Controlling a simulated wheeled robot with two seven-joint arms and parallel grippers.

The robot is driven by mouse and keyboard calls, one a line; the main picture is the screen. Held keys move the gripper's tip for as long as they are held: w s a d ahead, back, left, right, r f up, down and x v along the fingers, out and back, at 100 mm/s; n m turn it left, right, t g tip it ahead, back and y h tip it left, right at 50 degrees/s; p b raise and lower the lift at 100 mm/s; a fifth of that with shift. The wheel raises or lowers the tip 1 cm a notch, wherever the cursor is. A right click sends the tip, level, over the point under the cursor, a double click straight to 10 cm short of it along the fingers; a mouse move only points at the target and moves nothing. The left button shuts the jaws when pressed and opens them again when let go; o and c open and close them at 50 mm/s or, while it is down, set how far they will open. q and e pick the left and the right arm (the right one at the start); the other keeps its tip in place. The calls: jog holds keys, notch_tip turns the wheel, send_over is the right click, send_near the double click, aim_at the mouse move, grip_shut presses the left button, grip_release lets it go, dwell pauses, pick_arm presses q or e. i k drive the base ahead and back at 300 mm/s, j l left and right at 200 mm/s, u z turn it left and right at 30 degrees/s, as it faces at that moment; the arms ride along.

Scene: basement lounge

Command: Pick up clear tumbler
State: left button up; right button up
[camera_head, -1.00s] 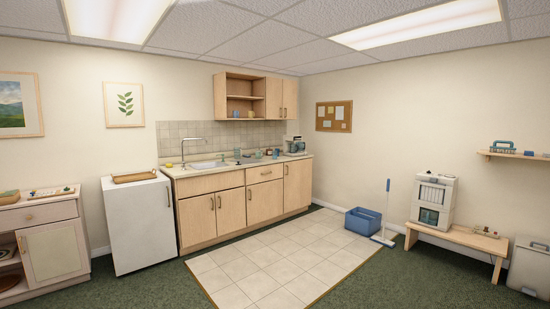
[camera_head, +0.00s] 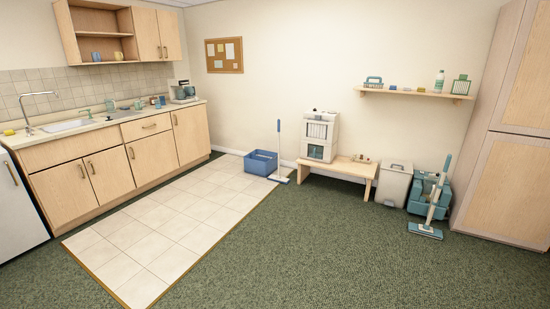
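Neither of my grippers is in view. Several small cups and other items stand on the kitchen counter (camera_head: 110,125) at the left. A pale, glass-like item (camera_head: 112,105) stands near the wall, right of the sink; it may be the clear tumbler, but it is too small to be sure. A small dark blue item (camera_head: 161,100) stands further right, near the coffee maker (camera_head: 184,91).
Sink (camera_head: 68,125) with tap on the left. The tiled floor (camera_head: 150,230) before the cabinets is clear. A blue tub (camera_head: 260,162) and mop (camera_head: 279,150) stand beyond it. A low bench (camera_head: 340,168), bin (camera_head: 394,184) and floor cleaner (camera_head: 430,205) line the back wall.

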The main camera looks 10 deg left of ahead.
aim_at(157, 102)
jog(key=i+u, duration=0.4)
jog(key=i+l+u, duration=0.15)
jog(key=i+u, duration=0.25)
jog(key=i, duration=0.15)
jog(key=i+l+u, duration=0.4)
jog(key=i+j, duration=0.05)
jog(key=j, duration=0.05)
